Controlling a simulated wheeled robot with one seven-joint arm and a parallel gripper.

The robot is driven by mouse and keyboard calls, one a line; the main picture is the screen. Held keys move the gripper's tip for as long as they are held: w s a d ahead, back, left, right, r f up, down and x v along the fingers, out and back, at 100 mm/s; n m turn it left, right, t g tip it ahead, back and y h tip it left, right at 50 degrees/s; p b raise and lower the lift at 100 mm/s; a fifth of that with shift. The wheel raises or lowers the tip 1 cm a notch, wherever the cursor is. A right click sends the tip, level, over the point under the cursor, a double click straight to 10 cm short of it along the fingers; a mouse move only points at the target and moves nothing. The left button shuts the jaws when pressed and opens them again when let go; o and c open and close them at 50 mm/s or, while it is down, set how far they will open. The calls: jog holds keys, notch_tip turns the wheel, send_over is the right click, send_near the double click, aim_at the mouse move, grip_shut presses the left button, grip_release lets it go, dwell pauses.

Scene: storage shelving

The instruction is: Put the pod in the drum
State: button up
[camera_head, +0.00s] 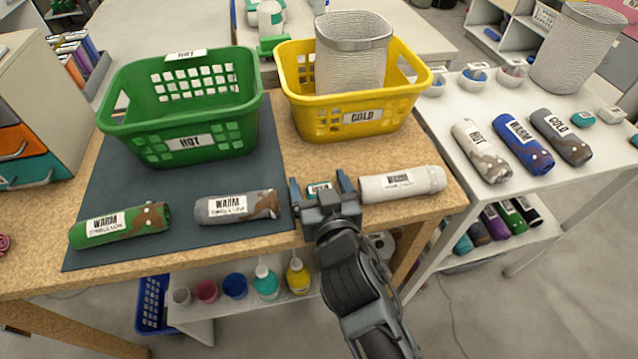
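A small teal pod with a white label (319,189) lies on the cork-coloured table near its front edge. My gripper (318,182) is open, with one finger on each side of the pod in the picture. I cannot tell whether the fingers touch it or are above it. A tall white mesh cylinder (352,62), which looks like the drum, stands in the yellow basket marked COLD (405,98). A second, similar mesh cylinder (577,50) stands on the white table at right.
The green basket marked HOT (125,130) stands on a dark mat (185,180). A green roll (120,225) and a grey roll (237,207) lie in front. A white roll (403,185) lies just right of my gripper. Several rolls and small bowls are on the right-hand table.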

jog(key=shift+v, duration=3.9)
jog(key=shift+w+d+r, duration=0.1)
jog(key=shift+d+r, duration=0.05)
jog(key=shift+d, duration=0.05)
jog(key=s+d+m+h, duration=0.1)
jog(key=s+d, duration=0.7)
jog(key=s, duration=0.4)
jog(key=s+d+m+h, duration=0.1)
jog(key=s+d, duration=0.7)
jog(key=s, duration=0.4)
jog(key=shift+s+d+h, duration=0.2)
jog(key=shift+s+h, duration=0.1)
jog(key=shift+m+h, duration=0.6)
jog(key=shift+h, duration=0.3)
jog(key=s+d+r, duration=0.1)
jog(key=s+r, duration=0.1)
jog(key=s+d+r, duration=0.2)
jog(key=s, duration=0.1)
jog(key=s+d+r, duration=0.1)
jog(key=s+r, duration=0.1)
jog(key=s, duration=0.1)
jog(key=shift+s+d+r, duration=0.25)
jog(key=shift+d, duration=0.15)
